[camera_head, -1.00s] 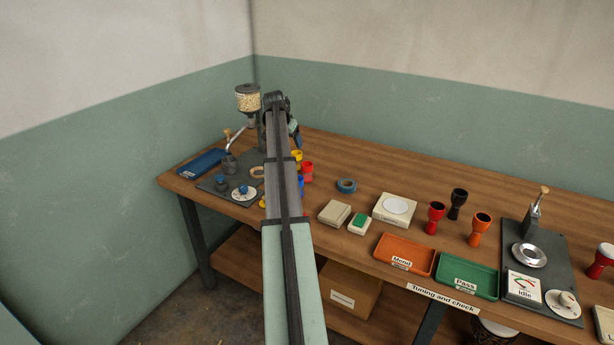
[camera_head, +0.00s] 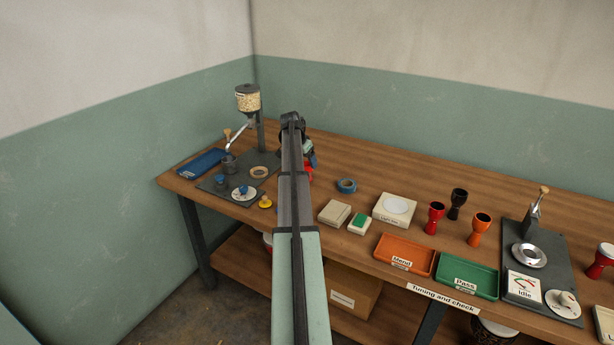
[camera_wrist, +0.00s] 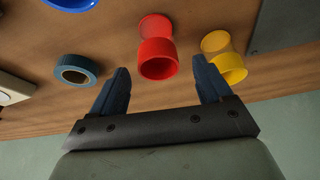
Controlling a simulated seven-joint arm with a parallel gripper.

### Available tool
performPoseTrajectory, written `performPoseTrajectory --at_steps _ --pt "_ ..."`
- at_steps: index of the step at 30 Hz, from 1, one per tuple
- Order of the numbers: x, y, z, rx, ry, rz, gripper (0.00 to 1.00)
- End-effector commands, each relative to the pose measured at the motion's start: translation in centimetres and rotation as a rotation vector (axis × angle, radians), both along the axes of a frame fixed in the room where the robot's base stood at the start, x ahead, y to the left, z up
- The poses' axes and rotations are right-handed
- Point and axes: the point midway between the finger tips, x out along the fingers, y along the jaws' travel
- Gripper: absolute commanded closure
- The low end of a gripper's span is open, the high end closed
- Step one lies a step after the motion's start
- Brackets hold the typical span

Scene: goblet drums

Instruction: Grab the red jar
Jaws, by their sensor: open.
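In the wrist view, the red jar (camera_wrist: 156,48) is goblet-shaped and lies in the gap between the open fingers of my gripper (camera_wrist: 162,84), a little beyond their tips. I cannot tell its distance below the fingers. In the head view only a bit of the red jar (camera_head: 308,172) shows beside my arm, which hides the rest. My gripper (camera_head: 309,158) is mostly hidden behind the arm there. A yellow goblet (camera_wrist: 225,56) stands close to the right finger in the wrist view.
A blue tape roll (camera_wrist: 77,70) lies left of the left finger, and part of a blue object (camera_wrist: 72,3) shows at the wrist view's top edge. Orange (camera_head: 404,254) and green (camera_head: 468,275) trays sit along the bench front. A hopper stand (camera_head: 248,100) rises at the back left.

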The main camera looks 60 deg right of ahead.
Motion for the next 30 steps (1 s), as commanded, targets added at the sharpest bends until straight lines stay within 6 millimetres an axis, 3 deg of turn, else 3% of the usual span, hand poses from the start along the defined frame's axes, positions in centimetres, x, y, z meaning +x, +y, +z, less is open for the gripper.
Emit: performPoseTrajectory --at_steps 13,21,30 --pt "-0.5 -1.7 -4.4 0.001 0.001 0.000 0.22" --pt "-0.5 -1.8 -4.7 0.000 0.000 0.000 0.22" --pt "-0.5 -1.8 -4.7 0.000 0.000 0.000 0.50"
